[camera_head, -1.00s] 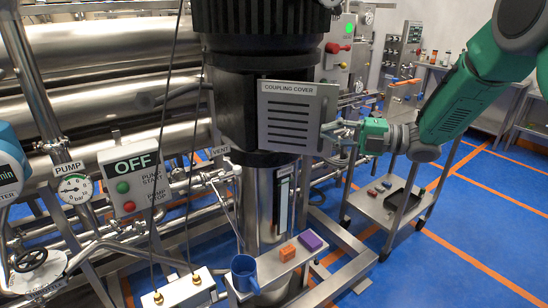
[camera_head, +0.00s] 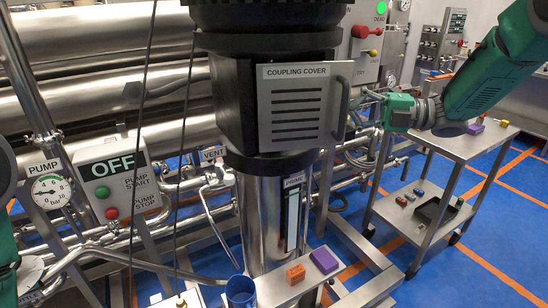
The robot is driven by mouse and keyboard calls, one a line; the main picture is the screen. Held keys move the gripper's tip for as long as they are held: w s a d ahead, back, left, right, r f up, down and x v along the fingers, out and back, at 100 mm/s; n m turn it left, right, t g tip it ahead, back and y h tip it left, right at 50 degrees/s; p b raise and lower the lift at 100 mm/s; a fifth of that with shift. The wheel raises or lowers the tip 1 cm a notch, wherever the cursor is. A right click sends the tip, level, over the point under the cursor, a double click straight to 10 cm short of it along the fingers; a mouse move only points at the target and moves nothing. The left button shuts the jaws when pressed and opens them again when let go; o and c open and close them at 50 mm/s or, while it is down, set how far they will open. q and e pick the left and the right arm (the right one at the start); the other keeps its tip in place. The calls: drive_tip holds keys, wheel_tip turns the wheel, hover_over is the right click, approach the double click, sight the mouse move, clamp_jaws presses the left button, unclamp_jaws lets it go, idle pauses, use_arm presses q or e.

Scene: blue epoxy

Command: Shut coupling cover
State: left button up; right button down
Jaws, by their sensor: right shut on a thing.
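The coupling cover (camera_head: 292,128) is a grey louvred metal plate with a label at its top. It sits in front of the black coupling housing (camera_head: 232,105) of the upright pump. Its bar handle (camera_head: 341,108) is on the right edge. I cannot tell how wide a gap is left between plate and housing. Part of my left arm shows at the left edge; its gripper is not in view.
The pump column (camera_head: 263,215) stands below the cover. A metal cart (camera_head: 415,225) is at right. Pipes and an OFF panel (camera_head: 117,185) are at left. Cables hang at left.

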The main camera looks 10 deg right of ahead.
drive_tip(key=shift+w+a+r, duration=0.1)
drive_tip(key=shift+a+r, duration=0.15)
drive_tip(key=shift+d+f, duration=0.15)
drive_tip(key=shift+d, duration=0.25)
drive_tip(key=shift+a+f, duration=0.1)
idle(0.7)
